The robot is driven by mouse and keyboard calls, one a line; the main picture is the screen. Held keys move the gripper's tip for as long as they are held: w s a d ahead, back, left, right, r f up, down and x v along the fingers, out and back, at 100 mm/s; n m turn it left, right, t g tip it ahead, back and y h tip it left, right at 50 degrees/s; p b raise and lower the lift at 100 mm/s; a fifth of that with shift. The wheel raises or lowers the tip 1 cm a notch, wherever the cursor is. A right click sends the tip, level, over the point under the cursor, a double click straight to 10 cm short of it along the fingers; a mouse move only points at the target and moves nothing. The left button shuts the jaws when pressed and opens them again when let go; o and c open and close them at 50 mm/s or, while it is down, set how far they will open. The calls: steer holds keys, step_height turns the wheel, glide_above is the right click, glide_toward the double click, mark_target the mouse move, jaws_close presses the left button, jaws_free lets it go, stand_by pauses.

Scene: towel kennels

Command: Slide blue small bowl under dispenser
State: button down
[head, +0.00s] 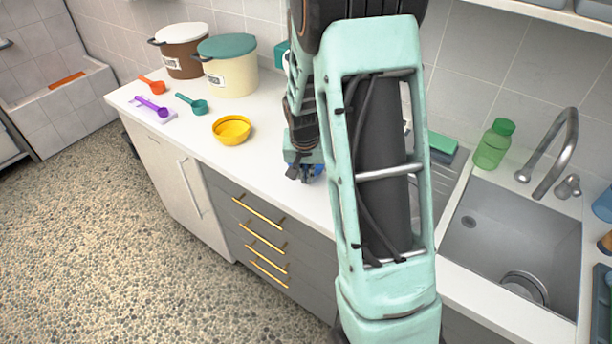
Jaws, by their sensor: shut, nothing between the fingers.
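My gripper (296,176) is low over the white counter, to the right of the yellow bowl. By the sight of it, its fingers are shut and hold nothing. A small patch of blue, the blue small bowl (317,170), shows right beside and behind the gripper; most of it is hidden, and I cannot tell whether they touch. A teal and white piece, perhaps the dispenser (282,54), shows at the wall behind my arm. My arm hides the rest of it.
A yellow bowl (232,130) sits left of my gripper. Orange (152,87), purple (152,107) and teal (192,104) scoops lie farther left. Brown (182,55) and cream (230,75) bins stand at the wall. A sink (510,235) and green bottle (493,145) are at right.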

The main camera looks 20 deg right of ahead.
steer(key=w+d, duration=0.3)
steer(key=w, duration=0.3)
steer(key=w+d, duration=0.2)
steer(key=w, duration=0.4)
steer(key=w+d+b, duration=0.1)
steer(key=w+d, duration=0.2)
steer(key=w, duration=0.4)
steer(key=shift+d, duration=0.3)
